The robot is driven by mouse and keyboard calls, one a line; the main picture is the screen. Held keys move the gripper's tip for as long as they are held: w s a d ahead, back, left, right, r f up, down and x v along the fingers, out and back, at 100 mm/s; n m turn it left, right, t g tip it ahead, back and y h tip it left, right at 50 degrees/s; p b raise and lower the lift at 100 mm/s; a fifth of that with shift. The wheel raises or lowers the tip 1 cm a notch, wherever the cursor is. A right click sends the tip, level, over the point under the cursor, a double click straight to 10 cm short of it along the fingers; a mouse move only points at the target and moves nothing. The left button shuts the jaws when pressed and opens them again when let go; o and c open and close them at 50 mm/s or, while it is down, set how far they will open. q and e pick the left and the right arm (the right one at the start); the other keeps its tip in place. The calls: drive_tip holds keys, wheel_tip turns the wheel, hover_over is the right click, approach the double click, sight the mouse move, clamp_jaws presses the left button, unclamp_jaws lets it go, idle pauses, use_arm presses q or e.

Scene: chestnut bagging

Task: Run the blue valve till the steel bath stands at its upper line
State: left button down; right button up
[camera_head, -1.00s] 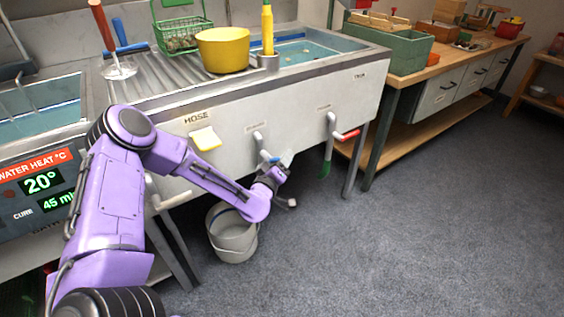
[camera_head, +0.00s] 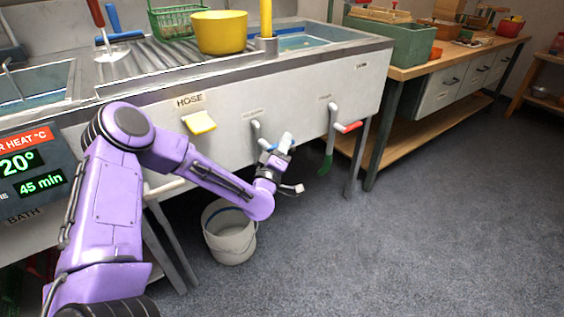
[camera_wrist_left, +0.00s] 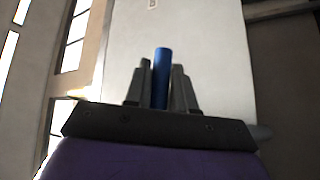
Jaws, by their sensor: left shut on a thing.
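The blue valve handle (camera_head: 265,146) is on a grey pipe at the front of the sink unit. In the left wrist view the blue handle (camera_wrist_left: 161,76) stands between the fingers of my left gripper (camera_wrist_left: 160,88). My left gripper (camera_head: 279,151) is shut on it and partly hides it in the head view. The left steel basin (camera_head: 36,92) holds bluish water, and a BATH label sits on the front at its side. The right steel basin (camera_head: 305,42) also holds water. I cannot make out an upper line in either. My right gripper is out of view.
A white bucket (camera_head: 230,234) stands on the floor below my left arm. A yellow bowl (camera_head: 220,33) sits on the drainboard. A panel (camera_head: 27,170) shows 20° and 45 min. Floor at right is clear.

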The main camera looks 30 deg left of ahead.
use_arm(q)
drive_tip(key=shift+f+n+t+y+b, duration=0.2)
drive_tip(key=shift+n+t+y+b, duration=0.1)
drive_tip(key=shift+n+b, duration=0.15)
drive_tip(key=shift+r, duration=0.4)
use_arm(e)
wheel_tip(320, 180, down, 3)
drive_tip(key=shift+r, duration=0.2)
use_arm(q)
drive_tip(key=c, duration=1)
unclamp_jaws()
drive_tip(key=shift+r, duration=0.1)
drive_tip(key=shift+c, duration=0.2)
drive_tip(key=v, duration=1)
drive_tip(key=shift+s+f+b, duration=0.15)
drive_tip(key=shift+f+b, duration=0.15)
drive_tip(key=shift+b, duration=0.05)
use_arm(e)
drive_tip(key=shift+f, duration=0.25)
